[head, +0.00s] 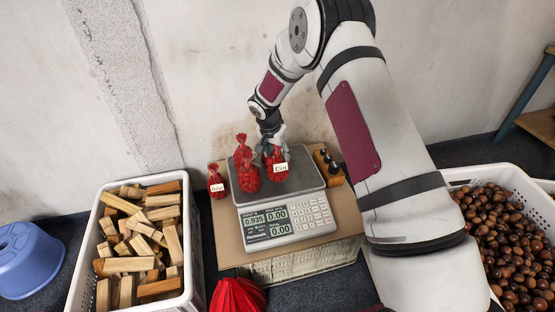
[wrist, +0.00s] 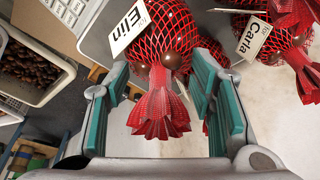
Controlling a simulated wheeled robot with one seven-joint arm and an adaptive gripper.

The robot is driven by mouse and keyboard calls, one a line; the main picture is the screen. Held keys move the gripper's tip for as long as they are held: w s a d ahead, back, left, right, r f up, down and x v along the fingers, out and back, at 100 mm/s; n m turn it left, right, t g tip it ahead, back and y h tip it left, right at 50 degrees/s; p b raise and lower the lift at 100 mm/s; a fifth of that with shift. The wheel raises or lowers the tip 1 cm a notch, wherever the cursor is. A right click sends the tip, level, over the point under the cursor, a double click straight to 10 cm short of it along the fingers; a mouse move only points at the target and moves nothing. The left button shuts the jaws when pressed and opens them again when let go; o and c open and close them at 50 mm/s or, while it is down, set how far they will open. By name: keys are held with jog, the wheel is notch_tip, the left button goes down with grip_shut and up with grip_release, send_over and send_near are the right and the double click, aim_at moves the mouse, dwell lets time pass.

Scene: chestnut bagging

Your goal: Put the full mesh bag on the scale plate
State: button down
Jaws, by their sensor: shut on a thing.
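The full red mesh bag (head: 277,172) with a white tag is at the right part of the scale plate (head: 308,174). I cannot tell whether it rests on the plate or hangs just above it. In the wrist view its tag reads "for Elin", and the gathered red end of this bag (wrist: 160,105) is between my fingers. My gripper (head: 270,146) is shut on this bag, pointing down over the plate. In the wrist view the teal fingers of my gripper (wrist: 163,88) stand on either side of the bag's neck. The scale display (head: 265,219) appears to read 0.935.
Other red bags (head: 248,179) stand close by on the plate's left. A tagged bag (head: 217,184) is left of the scale. A wood crate (head: 82,262), chestnut crate (head: 480,172) and blue stool (head: 28,262) are around.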

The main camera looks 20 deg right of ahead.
aim_at(276, 154)
jog(key=shift+f+b, duration=0.35)
jog(key=shift+f, duration=1.1)
jog(key=c, duration=0.7)
grip_release()
